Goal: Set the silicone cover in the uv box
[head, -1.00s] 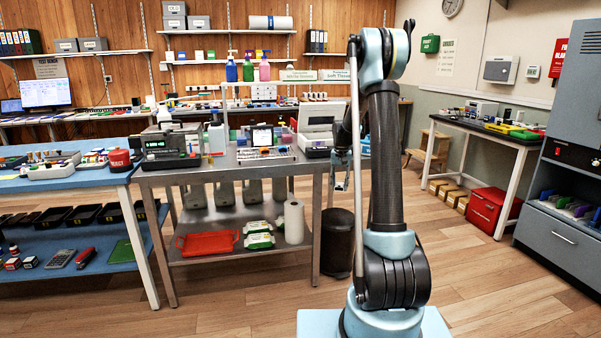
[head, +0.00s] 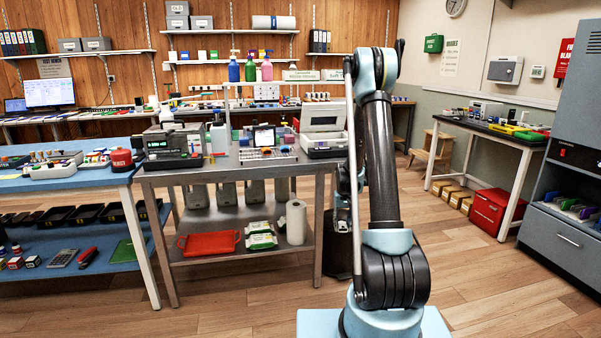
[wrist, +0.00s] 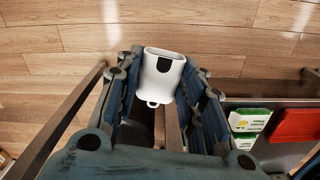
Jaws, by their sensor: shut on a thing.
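My gripper (wrist: 165,78) is shut on the silicone cover (wrist: 162,68), a white sleeve with a dark notch and a small loop, held between the blue-padded fingers in the wrist view.
The steel table (head: 235,171) also carries a dark-fronted device (head: 172,160) and a small screen unit (head: 265,138). Its lower shelf holds a red tray (head: 211,243) and wipes packs. A dark bin (head: 338,258) stands below my gripper.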

